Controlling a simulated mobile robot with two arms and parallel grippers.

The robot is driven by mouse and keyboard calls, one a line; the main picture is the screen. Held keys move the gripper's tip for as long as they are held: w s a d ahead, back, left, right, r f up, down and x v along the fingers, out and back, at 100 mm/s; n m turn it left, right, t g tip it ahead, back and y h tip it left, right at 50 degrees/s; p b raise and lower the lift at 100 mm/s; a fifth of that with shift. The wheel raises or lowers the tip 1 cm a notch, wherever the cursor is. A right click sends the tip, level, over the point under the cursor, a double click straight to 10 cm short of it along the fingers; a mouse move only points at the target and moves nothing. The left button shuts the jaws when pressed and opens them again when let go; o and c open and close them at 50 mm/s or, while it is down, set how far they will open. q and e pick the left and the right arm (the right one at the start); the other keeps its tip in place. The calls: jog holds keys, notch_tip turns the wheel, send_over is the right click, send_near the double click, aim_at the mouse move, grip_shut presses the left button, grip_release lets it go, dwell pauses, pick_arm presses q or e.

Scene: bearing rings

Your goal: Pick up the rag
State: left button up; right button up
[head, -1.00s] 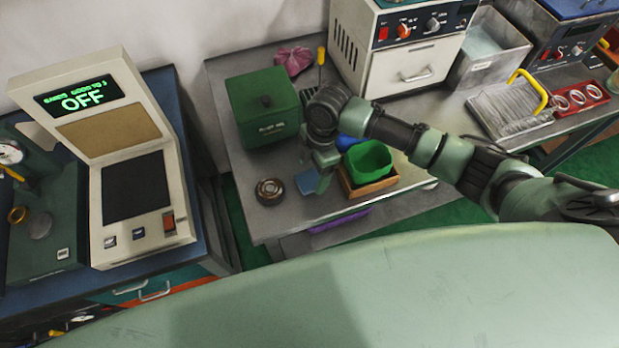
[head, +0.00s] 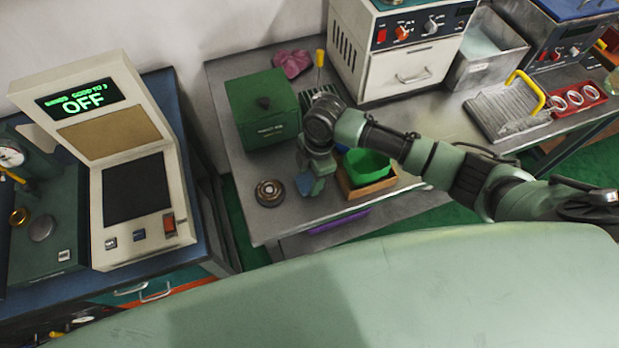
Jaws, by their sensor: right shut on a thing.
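A crumpled pink cloth (head: 292,63) lies at the back of the bench against the wall. My left gripper is not in view.
A round metal bearing (head: 269,192) lies left of the gripper. A green box (head: 262,112) and a yellow-handled tool (head: 320,60) stand behind. The bench's front edge is near.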

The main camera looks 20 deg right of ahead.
aim_at(310, 180)
notch_tip(310, 180, up, 20)
jog(key=b, duration=0.2)
